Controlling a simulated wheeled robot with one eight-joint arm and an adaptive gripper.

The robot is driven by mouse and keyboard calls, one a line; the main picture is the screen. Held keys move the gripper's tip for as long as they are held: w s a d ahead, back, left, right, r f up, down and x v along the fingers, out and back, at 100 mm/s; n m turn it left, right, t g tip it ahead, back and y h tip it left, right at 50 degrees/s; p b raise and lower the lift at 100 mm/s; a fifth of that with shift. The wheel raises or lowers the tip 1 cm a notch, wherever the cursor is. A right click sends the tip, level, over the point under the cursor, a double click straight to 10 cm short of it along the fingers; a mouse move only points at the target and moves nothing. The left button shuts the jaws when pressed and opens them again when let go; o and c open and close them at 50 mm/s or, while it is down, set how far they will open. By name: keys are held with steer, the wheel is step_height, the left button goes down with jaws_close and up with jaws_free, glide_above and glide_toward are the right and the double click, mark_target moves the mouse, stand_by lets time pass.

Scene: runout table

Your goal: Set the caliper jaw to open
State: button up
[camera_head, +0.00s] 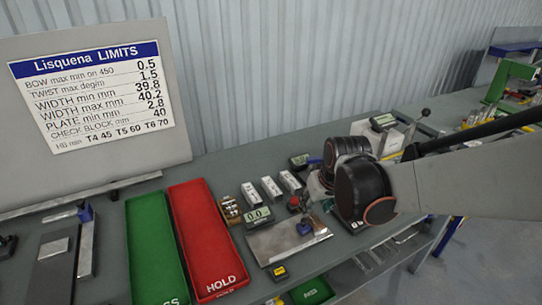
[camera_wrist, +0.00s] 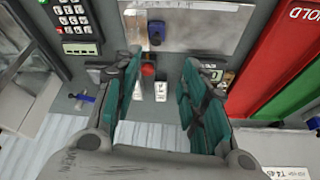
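My gripper (camera_wrist: 161,62) is open in the wrist view, its two teal fingers apart and nothing held between them. A small red knob (camera_wrist: 148,70) shows between the fingers, nearer the left one; whether they touch it I cannot tell. The knob also shows in the head view (camera_head: 294,203). It seems to belong to the caliper, whose display (camera_head: 257,214) appears to read 0.0. In the wrist view the right finger partly covers the display. The caliper's jaw cannot be made out clearly, so its opening cannot be told.
A steel plate (camera_head: 272,243) with a blue piece (camera_head: 304,228) lies in front. Pale blocks (camera_head: 270,188) stand behind the display. The red HOLD tray (camera_head: 207,235) and green tray (camera_head: 155,250) are at left. A keypad device (camera_wrist: 75,22) is at the wrist view's upper left.

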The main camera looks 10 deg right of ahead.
steer(key=w, duration=0.2)
steer(key=b, duration=0.4)
glide_toward(304, 220)
steer(key=x, duration=0.7)
steer(key=shift+w+f, duration=0.15)
steer(key=shift+f, duration=0.25)
jaws_close()
